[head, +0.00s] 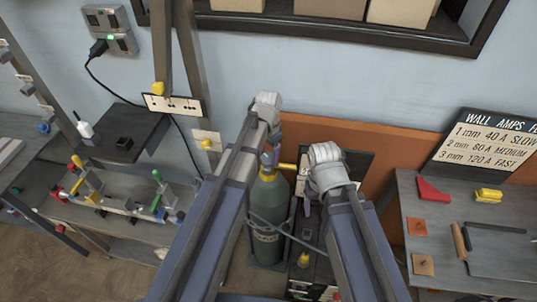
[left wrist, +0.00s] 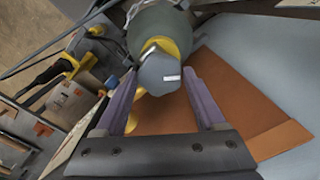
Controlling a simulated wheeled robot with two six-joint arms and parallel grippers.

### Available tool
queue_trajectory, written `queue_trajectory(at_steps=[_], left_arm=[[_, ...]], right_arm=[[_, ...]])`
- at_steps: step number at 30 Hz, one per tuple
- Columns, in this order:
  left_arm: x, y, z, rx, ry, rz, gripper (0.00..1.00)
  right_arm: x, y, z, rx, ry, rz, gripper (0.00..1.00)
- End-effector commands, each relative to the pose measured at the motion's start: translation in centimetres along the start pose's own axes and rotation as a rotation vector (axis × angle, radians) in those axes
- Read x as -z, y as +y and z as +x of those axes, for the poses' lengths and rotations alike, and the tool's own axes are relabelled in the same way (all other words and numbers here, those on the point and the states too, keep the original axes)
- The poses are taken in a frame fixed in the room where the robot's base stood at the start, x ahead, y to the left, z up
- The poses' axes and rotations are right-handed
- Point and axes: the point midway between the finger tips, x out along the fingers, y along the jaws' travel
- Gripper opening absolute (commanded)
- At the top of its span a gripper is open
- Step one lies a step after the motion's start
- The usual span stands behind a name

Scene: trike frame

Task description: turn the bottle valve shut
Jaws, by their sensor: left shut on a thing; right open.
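The gas bottle (head: 268,205) is green and stands upright in the middle of the head view, with yellow at its neck. In the left wrist view its green shoulder (left wrist: 160,28) shows behind the valve. The bottle valve (left wrist: 158,72) is a grey, faceted knob with a white mark, over a yellow part. My left gripper (head: 269,157) is at the top of the bottle. In the left wrist view its purple fingers (left wrist: 162,82) lie on either side of the knob, shut on it. My right gripper (head: 308,205) is open and empty, right of the bottle; its fingers are partly hidden.
A dark machine (head: 305,270) with a hose stands right of the bottle. An orange-brown panel (head: 400,165) is behind. A bench with clamps (head: 115,205) is at left. A table with a red block (head: 432,190) and a lettered sign (head: 490,140) is at right.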

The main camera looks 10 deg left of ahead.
Motion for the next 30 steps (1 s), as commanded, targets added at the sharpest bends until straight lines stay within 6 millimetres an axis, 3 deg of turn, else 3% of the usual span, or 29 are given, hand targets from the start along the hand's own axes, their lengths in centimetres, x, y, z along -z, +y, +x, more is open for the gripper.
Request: queue_trajectory(at_steps=[18, 30], left_arm=[[-0.05, 0.03, 0.01, -0.001, -0.001, 0.576, 0.16], [-0.05, 0.03, 0.01, -0.001, -0.001, 0.842, 0.16]], right_arm=[[0.00, 0.00, 0.01, 0.000, 0.000, 0.000, 0.77], [0.00, 0.00, 0.01, 0.000, 0.000, 0.000, 0.77]])
